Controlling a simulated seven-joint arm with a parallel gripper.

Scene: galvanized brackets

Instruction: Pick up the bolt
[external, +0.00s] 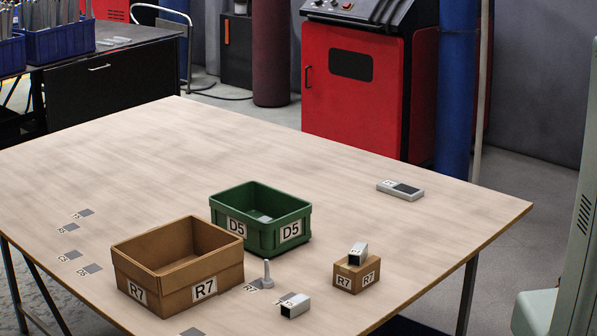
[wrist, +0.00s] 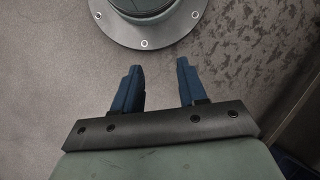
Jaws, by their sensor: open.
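A small grey bolt (external: 267,277) stands upright on the wooden table, its wider end down, just right of the large brown box. It stands by a flat label marked R7. My gripper (wrist: 159,67) shows only in the wrist view, with two blue fingers spread apart and nothing between them. It is over speckled grey floor, away from the table. The bolt is not in the wrist view.
A brown R7 box (external: 205,291) and green D5 bin (external: 291,230) stand near the bolt. A metal piece (external: 295,305) lies in front; another (external: 358,252) sits on a small R7 box (external: 357,276). A grey device (external: 400,190) lies farther back. The table's left-back is clear.

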